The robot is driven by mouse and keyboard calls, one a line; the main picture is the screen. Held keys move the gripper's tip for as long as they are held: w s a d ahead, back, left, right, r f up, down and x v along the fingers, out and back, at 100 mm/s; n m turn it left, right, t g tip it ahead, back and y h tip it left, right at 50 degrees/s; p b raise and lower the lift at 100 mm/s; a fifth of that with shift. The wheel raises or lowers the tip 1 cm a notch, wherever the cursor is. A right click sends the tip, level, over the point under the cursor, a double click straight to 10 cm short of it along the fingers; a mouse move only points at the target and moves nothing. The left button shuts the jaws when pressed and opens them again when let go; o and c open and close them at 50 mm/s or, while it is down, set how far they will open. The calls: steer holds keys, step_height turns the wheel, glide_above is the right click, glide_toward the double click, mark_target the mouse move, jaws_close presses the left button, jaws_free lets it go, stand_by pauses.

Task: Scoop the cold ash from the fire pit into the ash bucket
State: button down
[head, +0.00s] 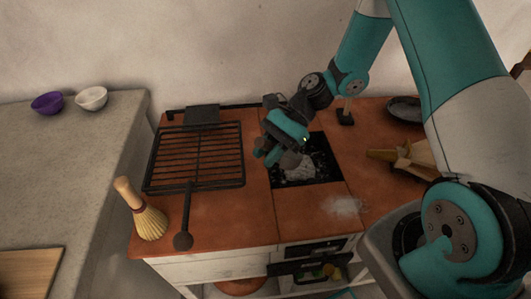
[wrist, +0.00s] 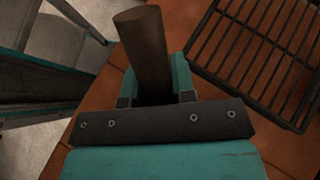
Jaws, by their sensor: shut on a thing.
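The fire pit (head: 322,172) is a dark square opening in the red-brown hearth top, with pale grey ash (head: 300,170) in it. My gripper (head: 272,154) is low at the pit's left edge. In the wrist view my gripper (wrist: 156,98) is shut on a dark brown round handle (wrist: 146,50). The working end of this tool is hidden or cannot be told from the ash. A grey bin with a dark inside, apparently the ash bucket (head: 378,252), stands at the front right, partly hidden by my arm. A pale ash patch (head: 345,206) lies on the hearth top in front of the pit.
A black grate (head: 195,155) lies left of the pit, also seen in the wrist view (wrist: 262,50). A whisk broom (head: 150,222) stands at the front left. A wooden item (head: 408,160) and dark dish (head: 403,110) are at right. Two bowls sit on the left counter (head: 60,170).

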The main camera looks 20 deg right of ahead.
mark_target(275, 164)
steer(key=shift+d+f+b, duration=0.1)
steer(key=shift+f+b, duration=2.3)
steer(key=shift+f, duration=0.05)
steer(key=f+b, duration=0.1)
steer(key=b, duration=0.1)
steer(key=d+f+b, duration=0.1)
steer(key=shift+w+d+f+b, duration=0.1)
steer(key=shift+w+f+b, duration=0.05)
steer(key=shift+w+b, duration=0.25)
steer(key=shift+w+d+p, duration=0.4)
steer(key=shift+d+p, duration=0.25)
steer(key=shift+d, duration=0.1)
steer(key=shift+w+d+f+p, duration=0.1)
steer(key=shift+w+d+p, duration=0.3)
steer(key=shift+d, duration=0.25)
steer(key=shift+w+d+p, duration=0.3)
steer(key=shift+d+p, duration=0.15)
steer(key=shift+d, duration=0.2)
steer(key=shift+w+d+f+p, duration=0.1)
steer(key=shift+w+d+p, duration=0.3)
steer(key=shift+d, duration=0.25)
steer(key=shift+r, duration=0.15)
